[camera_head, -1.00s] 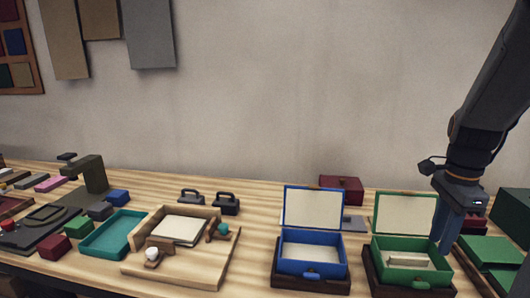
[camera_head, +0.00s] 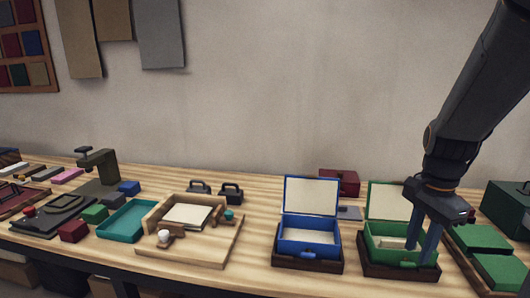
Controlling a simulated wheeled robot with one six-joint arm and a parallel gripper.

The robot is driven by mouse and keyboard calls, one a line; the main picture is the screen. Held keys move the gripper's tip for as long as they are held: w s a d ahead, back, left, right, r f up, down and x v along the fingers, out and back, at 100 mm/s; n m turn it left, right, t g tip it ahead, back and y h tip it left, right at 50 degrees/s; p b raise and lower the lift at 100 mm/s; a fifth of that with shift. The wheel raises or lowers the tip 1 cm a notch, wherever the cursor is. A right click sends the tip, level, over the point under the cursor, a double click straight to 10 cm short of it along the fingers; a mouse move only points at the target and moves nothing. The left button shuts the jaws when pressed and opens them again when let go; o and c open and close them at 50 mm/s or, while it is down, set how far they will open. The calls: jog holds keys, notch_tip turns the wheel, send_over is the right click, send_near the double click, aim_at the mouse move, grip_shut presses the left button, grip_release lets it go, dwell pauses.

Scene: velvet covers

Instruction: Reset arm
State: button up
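My gripper (camera_head: 428,248) is at the right, pointing down over the front right part of the open green box (camera_head: 390,258). Its two blue-grey fingers are apart with a gap between them, and I see nothing held. The fingers hide part of the green box. The green box has a cream-lined lid (camera_head: 386,201) standing up and a pale piece (camera_head: 392,243) inside. It sits on a dark base.
An open blue box (camera_head: 308,236) stands left of the green one. Green flat boxes (camera_head: 480,240) and a dark green case (camera_head: 508,208) are at the right. A wooden tray (camera_head: 205,246) and teal tray (camera_head: 127,222) lie left.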

jog(key=s+a+f+n, duration=0.2)
jog(key=a+f+n, duration=0.1)
jog(key=a+n, duration=0.5)
jog(key=s+a+f+n, duration=0.3)
jog(key=a+n, duration=0.5)
jog(key=a, duration=0.2)
jog(key=shift+a, duration=0.4)
jog(key=shift+w+d, duration=0.1)
jog(key=shift+d, duration=0.05)
